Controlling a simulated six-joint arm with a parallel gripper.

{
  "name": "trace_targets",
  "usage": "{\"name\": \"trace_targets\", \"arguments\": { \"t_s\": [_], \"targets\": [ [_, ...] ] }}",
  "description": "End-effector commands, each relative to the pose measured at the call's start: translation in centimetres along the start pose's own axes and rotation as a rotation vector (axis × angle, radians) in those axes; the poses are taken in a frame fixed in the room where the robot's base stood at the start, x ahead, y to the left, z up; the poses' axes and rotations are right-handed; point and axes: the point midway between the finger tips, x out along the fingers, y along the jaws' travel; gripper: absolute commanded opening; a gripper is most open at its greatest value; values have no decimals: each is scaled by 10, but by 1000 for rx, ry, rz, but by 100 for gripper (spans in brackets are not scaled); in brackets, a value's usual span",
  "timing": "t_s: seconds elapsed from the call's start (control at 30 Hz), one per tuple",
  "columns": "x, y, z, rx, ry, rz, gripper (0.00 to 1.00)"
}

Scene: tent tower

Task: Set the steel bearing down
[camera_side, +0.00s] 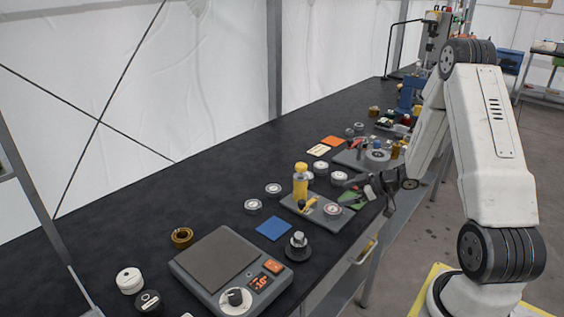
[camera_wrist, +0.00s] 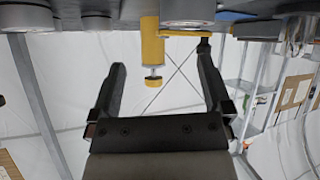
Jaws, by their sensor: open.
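Several round steel bearings stand on the black table and a grey tray in the side view. One bearing (camera_side: 333,210) sits on the tray (camera_side: 316,220), beside a yellow-capped bottle. Others include a bearing (camera_side: 338,178) behind the tray and a bearing (camera_side: 253,205) to its left. I cannot tell which one the task means. My gripper (camera_side: 372,190) is low near the tray's right end. In the wrist view my gripper (camera_wrist: 160,65) has its fingers wide apart, with nothing clearly held between them. A round metal part (camera_wrist: 187,14) shows at the top edge there, cut off.
A blue square (camera_side: 273,229), a dark post base (camera_side: 298,247) and a scale (camera_side: 232,272) lie nearer the camera. A second crowded tray (camera_side: 352,158) is behind. Bare table lies at the left (camera_side: 130,220).

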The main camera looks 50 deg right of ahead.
Motion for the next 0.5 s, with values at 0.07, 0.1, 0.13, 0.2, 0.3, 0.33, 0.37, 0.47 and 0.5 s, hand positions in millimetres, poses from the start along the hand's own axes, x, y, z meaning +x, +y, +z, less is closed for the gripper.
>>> {"name": "trace_targets", "arguments": {
  "t_s": [0.07,0.1,0.13,0.2,0.3,0.33,0.37,0.47,0.5],
  "targets": [
    [10,-2,-18,-12,-57,48,100],
    [14,-4,-25,-12,-89,76,100],
    [16,-5,-31,-12,-111,96,100],
    [21,-11,-43,-3,-166,139,100],
    [24,-23,-58,17,-242,194,100],
    [24,-27,-62,25,-263,207,100],
    [24,-32,-66,34,-285,221,100],
    [23,-52,-77,71,-360,255,100],
    [21,-61,-81,89,-389,265,100]
  ]
}}
